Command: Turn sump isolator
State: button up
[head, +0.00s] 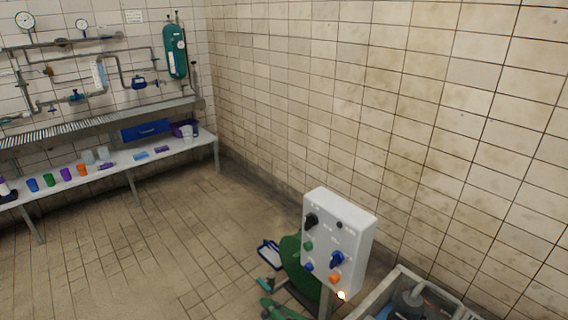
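A light grey control box (352,218) stands on a post at the lower right, its front face turned to the left. On it are a black rotary knob (311,220) at the upper left and a blue rotary knob (337,258) at the right. A small dark round part (339,225), a green button (309,246), a blue button (308,267) and an orange button (334,279) are also on the face. The labels are too small to read, so I cannot tell which knob is the sump isolator. My gripper is not in view.
A grey-rimmed pit or bin (388,292) with a dark pump-like thing (408,302) lies right of the box. Green equipment (292,262) stands behind the box. A bench (120,165) with coloured cups and wall pipes is far left. The tiled floor (150,250) between is clear.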

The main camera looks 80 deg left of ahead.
aim_at(311, 219)
jog(key=u, duration=1.75)
jog(key=k, duration=0.65)
jog(key=u, duration=1.2)
